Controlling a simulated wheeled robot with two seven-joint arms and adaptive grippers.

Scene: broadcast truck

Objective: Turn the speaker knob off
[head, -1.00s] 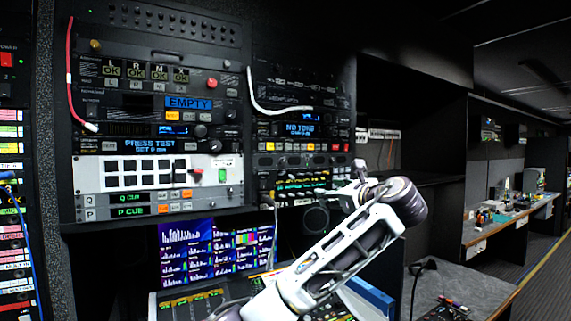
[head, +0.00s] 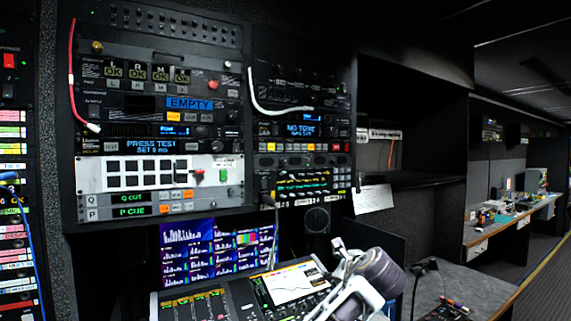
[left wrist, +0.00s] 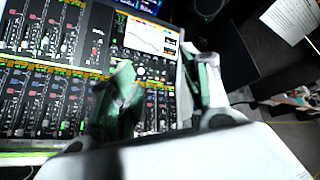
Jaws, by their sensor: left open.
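A round dark speaker (head: 316,219) is mounted just below the right-hand rack units. I cannot pick out its knob for certain at this size. My left gripper (head: 337,258) is below and slightly right of the speaker, in front of the mixing console's right end, apart from the speaker. In the left wrist view, its two greenish fingers (left wrist: 160,80) are spread with nothing between them, above the console. My right gripper is not in view.
The mixing console (head: 258,294) with its lit screen lies under the racks. A white paper sheet (head: 374,198) hangs right of the speaker. A white cable (head: 272,108) loops across the right-hand rack. A grey desk (head: 480,280) stands at the right.

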